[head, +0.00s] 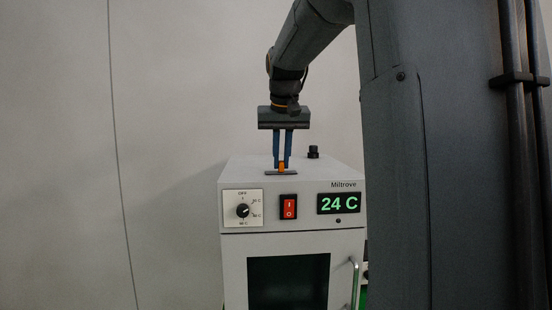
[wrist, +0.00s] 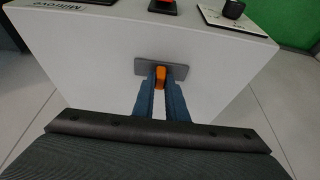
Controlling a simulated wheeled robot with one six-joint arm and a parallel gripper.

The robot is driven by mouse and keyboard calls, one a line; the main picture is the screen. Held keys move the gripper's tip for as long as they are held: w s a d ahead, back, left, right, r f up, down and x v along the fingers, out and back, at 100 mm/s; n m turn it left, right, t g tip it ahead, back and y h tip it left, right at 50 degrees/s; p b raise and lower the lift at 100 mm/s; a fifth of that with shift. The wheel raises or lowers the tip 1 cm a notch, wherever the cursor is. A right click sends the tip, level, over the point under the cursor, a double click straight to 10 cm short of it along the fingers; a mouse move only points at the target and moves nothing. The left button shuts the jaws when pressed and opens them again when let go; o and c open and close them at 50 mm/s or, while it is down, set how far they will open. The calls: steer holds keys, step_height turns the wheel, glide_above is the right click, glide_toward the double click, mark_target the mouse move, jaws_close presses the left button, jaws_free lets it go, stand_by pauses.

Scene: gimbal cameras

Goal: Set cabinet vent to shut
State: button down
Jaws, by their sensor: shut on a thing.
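The white cabinet (head: 293,245) stands in front of me, with the name Miltrove on its front. On its top, near the front edge, is the vent, a grey plate (head: 281,173) with an orange tab (head: 282,166). My gripper (head: 282,164) points down from above, its two blue fingers shut on the orange tab. In the wrist view the grey plate (wrist: 171,65) lies flat and the orange tab (wrist: 160,77) sits between the fingertips (wrist: 160,80). The fingers partly hide the tab, and I cannot read any vent marking.
The front panel has a dial (head: 243,210), a red rocker switch (head: 289,207) and a display (head: 339,203) reading 24 C. A black knob (head: 313,152) stands on top behind the vent. Below is a dark-windowed door with a handle (head: 354,285). A plain wall is behind.

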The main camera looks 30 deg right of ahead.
steer(key=shift+w+a+r, duration=0.1)
steer(key=shift+a, duration=0.05)
steer(key=c, duration=1.8)
jaws_free()
steer(key=shift+a, duration=0.1)
steer(key=shift+o, duration=0.2)
steer(key=shift+r, duration=0.4)
steer(key=b+v, duration=0.1)
steer(key=v, duration=0.6)
steer(key=shift+b, duration=0.4)
steer(key=shift+f, duration=0.1)
